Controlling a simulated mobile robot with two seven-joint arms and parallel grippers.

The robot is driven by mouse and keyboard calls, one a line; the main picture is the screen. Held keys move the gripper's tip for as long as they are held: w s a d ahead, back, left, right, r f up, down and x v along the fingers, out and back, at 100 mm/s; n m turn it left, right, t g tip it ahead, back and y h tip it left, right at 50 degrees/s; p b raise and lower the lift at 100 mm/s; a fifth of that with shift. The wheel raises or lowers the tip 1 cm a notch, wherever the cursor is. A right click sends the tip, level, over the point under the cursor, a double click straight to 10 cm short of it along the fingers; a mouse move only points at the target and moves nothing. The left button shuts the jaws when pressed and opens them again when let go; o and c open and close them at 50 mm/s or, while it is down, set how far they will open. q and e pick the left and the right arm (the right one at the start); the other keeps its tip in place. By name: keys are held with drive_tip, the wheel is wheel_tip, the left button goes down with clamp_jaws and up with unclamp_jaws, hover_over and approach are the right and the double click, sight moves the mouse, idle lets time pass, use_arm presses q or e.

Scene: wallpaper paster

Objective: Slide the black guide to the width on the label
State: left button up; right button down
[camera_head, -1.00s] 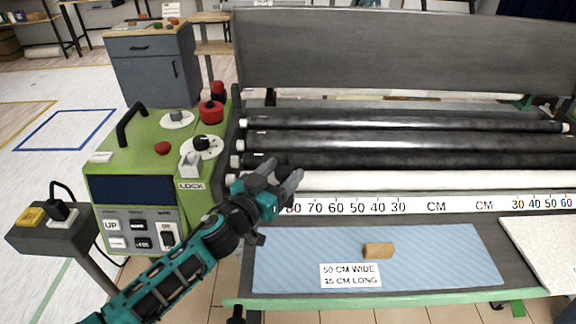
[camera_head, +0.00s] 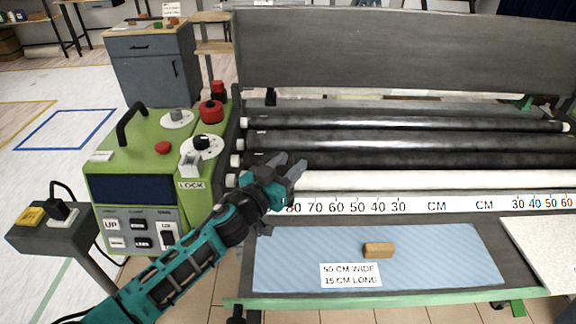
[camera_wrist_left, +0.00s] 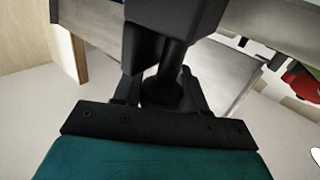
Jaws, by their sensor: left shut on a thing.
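My left gripper (camera_head: 291,171) is at the left end of the white centimetre scale (camera_head: 408,206), by the 80 mark and in front of the rollers. In the left wrist view a dark block, which looks like the black guide (camera_wrist_left: 172,25), sits at the fingers. My left gripper is shut on it. In the head view the guide cannot be told apart from the gripper. The white label (camera_head: 350,275) reads "50 CM WIDE" and "15 CM LONG". It lies on the blue striped sheet (camera_head: 450,255). My right gripper is not in view.
A tan block (camera_head: 378,250) lies on the blue sheet above the label. A green control box (camera_head: 140,170) with knobs and buttons stands left of the rollers (camera_head: 390,141). A pale speckled sheet (camera_head: 548,248) lies at the right. The scale right of my gripper is clear.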

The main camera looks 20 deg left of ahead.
use_arm(q)
clamp_jaws()
